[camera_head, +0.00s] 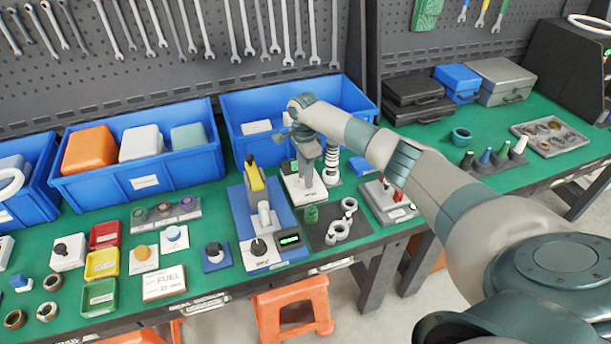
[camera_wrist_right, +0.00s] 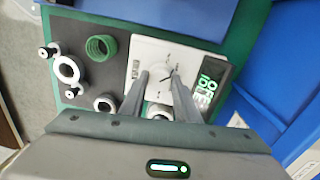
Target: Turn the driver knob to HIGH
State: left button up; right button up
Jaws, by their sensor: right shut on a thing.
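The driver unit is a white box (camera_head: 303,190) with a green-lit display, on the green bench near the middle of the head view. In the right wrist view its white top (camera_wrist_right: 190,52) shows dial marks beside the lit display (camera_wrist_right: 206,86). My right gripper (camera_head: 308,168) points down over this box. In the right wrist view its two fingers (camera_wrist_right: 160,80) close in on the dial, shut on the driver knob. The knob itself is mostly hidden between the fingertips, and I cannot read which mark it points to. My left gripper is not in view.
A dark mat (camera_head: 318,238) with a green coil (camera_head: 311,213) and pale rings lies in front of the box. A blue-based rig (camera_head: 238,205) stands to its left, a grey fixture (camera_head: 372,196) to its right. A blue bin (camera_head: 354,97) stands close behind.

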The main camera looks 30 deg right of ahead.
jog(key=m+b, duration=0.3)
jog(key=m, duration=0.1)
jog(key=shift+d+f+m, duration=0.1)
jog(key=shift+m, duration=0.2)
jog(key=m+b, duration=0.1)
jog(key=m, duration=0.1)
jog(key=shift+m, duration=0.4)
jog(key=m+b, duration=0.1)
jog(key=m, duration=0.2)
jog(key=shift+m, duration=0.3)
jog(key=m, duration=0.2)
jog(key=shift+m, duration=0.3)
jog(key=m, duration=0.3)
jog(key=shift+s+m+t, duration=0.1)
jog(key=shift+m+t, duration=0.2)
jog(key=shift+m, duration=0.1)
jog(key=m, duration=0.6)
jog(key=o, duration=1.1)
jog(key=shift+c, duration=0.2)
jog(key=shift+r, duration=0.2)
